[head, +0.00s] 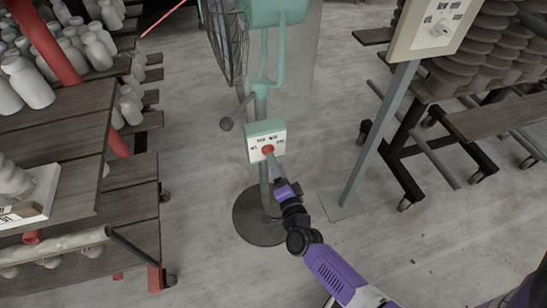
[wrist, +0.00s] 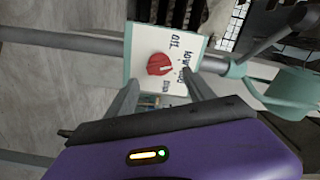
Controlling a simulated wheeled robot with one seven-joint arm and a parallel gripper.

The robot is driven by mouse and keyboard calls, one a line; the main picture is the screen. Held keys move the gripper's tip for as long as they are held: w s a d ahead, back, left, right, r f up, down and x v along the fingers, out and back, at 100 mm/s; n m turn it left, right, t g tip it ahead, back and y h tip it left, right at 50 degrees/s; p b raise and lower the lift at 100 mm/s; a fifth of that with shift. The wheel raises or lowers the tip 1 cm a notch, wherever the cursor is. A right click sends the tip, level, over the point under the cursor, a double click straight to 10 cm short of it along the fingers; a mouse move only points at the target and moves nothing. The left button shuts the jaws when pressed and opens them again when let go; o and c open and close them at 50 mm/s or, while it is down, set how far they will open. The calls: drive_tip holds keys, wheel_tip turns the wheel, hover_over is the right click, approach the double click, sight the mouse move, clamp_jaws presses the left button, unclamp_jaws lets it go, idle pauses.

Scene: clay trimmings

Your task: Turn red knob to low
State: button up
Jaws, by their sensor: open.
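The red knob (head: 267,149) is on the front of a pale teal-edged control box (head: 264,130) on the fan's post. In the wrist view the round red knob (wrist: 159,64) has a short pale mark pointing roughly right. Labels on the white face (wrist: 145,43) include "off" and "low", with others below; I cannot tell exactly which label the mark meets. My gripper (head: 271,160) is just in front of the knob. In the wrist view my gripper (wrist: 161,80) is open, its fingers apart below the knob with nothing between them. I cannot tell whether they touch the box.
The fan's round base (head: 256,221) stands on the concrete floor. Wooden shelves (head: 130,215) with white bottles are at left, a wheeled rack (head: 420,150) at right.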

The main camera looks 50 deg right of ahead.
drive_tip(key=v, duration=0.3)
drive_tip(key=shift+s+a, duration=0.15)
drive_tip(key=shift+s, duration=0.05)
idle(0.5)
drive_tip(key=s+a+r+n+t+y, duration=0.2)
drive_tip(key=s+a+r+n+y, duration=0.1)
drive_tip(key=a+r+n, duration=0.45)
drive_tip(key=s+a+r+n+y+p, duration=0.1)
drive_tip(key=s+a+r+n+y, duration=0.1)
drive_tip(key=s, duration=0.5)
drive_tip(key=s+a+r+n+g+y+p, duration=0.1)
drive_tip(key=s+a+r+n+y, duration=0.1)
drive_tip(key=s+a+r+n, duration=0.3)
drive_tip(key=s+a+r+n+g+y+p, duration=0.1)
drive_tip(key=s+a+r+n+y+p, duration=0.1)
drive_tip(key=s+r+n, duration=0.4)
drive_tip(key=shift+s+a+r+y, duration=0.5)
drive_tip(key=shift+s+a+r, duration=0.55)
drive_tip(key=shift+s, duration=0.85)
